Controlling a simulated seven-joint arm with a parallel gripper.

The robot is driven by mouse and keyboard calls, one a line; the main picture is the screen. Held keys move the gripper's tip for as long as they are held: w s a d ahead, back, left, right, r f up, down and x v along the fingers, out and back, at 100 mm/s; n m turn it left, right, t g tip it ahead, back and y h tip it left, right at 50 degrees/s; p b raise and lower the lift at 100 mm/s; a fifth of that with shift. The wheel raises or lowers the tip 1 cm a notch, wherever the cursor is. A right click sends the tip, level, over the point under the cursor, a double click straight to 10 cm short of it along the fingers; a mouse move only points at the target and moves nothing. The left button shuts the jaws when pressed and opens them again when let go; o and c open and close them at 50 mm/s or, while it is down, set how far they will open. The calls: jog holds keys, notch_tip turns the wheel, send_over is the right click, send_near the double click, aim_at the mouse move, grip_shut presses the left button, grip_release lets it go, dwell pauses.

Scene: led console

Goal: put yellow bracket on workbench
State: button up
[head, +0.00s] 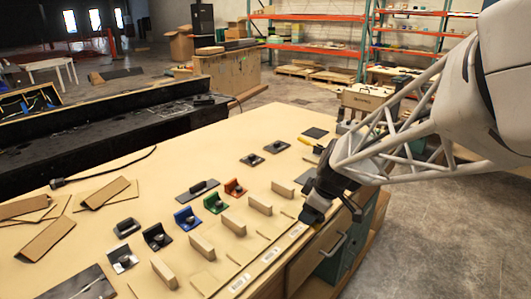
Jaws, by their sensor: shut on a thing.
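My gripper (318,203) is at the right front edge of the workbench (150,190), tilted down beside the row of wooden blocks. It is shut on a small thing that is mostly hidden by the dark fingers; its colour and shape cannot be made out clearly. No bracket that is clearly yellow shows on the bench. A row of brackets stands on the top: silver (122,260), black (157,238), blue (187,219), green (215,203) and orange-red (235,188). A small yellow item (304,140) lies farther back, behind my gripper; it looks like a tool handle.
Wooden blocks (201,247) stand in a row in front of the brackets, with labels along the front edge. Dark pieces (250,159) lie toward the back, and cardboard pieces (46,239) at the left. The bench middle (150,180) is mostly clear.

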jog(key=shift+w, duration=0.1)
dwell(0.7)
jog(key=w+n, duration=0.1)
jog(key=w+d+n+g, duration=0.1)
jog(key=shift+d+f+n, duration=0.1)
jog(key=shift+f+n, duration=0.2)
jog(key=w+d+n+h, duration=0.1)
jog(key=w+n, duration=0.1)
jog(key=n, duration=0.1)
jog(key=w+d+f+n+g+h, duration=0.1)
jog(key=w+d+n, duration=0.1)
jog(key=w+n, duration=0.1)
jog(key=w+d+f+n+h, duration=0.1)
jog(key=w+d+n+h, duration=0.1)
jog(key=w+n, duration=0.1)
jog(key=shift+w+d+f+n+g, duration=0.25)
jog(key=shift+n+g, duration=0.05)
jog(key=shift+n, duration=0.6)
jog(key=shift+w+d+f+n+h, duration=0.25)
jog(key=shift+w+d+n, duration=0.2)
jog(key=shift+w+n, duration=0.25)
jog(key=w, duration=0.5)
jog(key=w+f, duration=0.1)
jog(key=w, duration=0.4)
jog(key=w+d, duration=0.1)
jog(key=w, duration=0.5)
jog(key=shift+d+f, duration=0.1)
jog(key=shift+f, duration=0.05)
jog(key=shift+f, duration=1.75)
jog(key=shift+f, duration=0.2)
